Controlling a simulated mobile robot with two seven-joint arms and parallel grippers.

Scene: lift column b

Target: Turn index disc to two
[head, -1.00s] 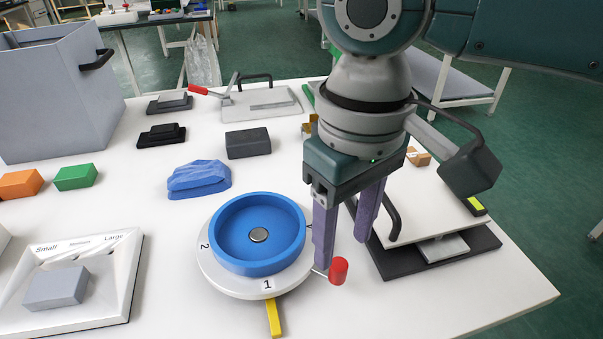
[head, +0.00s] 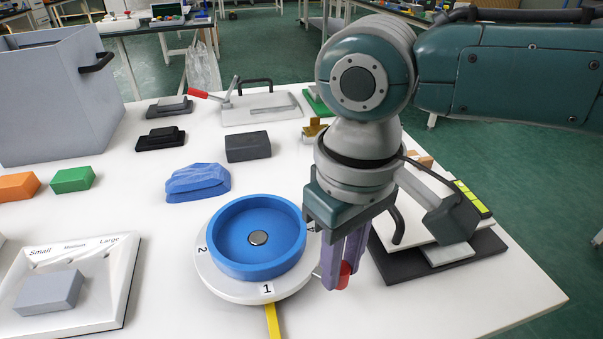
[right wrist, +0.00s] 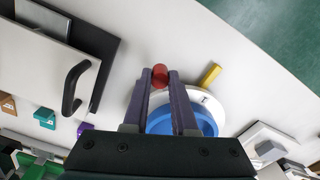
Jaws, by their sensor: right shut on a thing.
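The index disc (head: 215,275) is a white round plate with a blue dish (head: 257,262) on top. Its label 1 faces the yellow pointer (head: 272,320) at the front, and label 2 is at its left side. The red knob (head: 345,272) stands at the disc's right edge. My right gripper (head: 340,285) is shut on the red knob, its purple fingers on either side of it. The right wrist view also shows the knob (right wrist: 160,74) between the fingertips, with the disc (right wrist: 208,98) behind. My left gripper is not in view.
A dark-based fixture with a black handle (head: 397,225) stands close right of the gripper. A blue lump (head: 198,183) and a dark grey block (head: 248,146) lie behind the disc. A white sorting tray (head: 110,290) is at the left. The table front right is clear.

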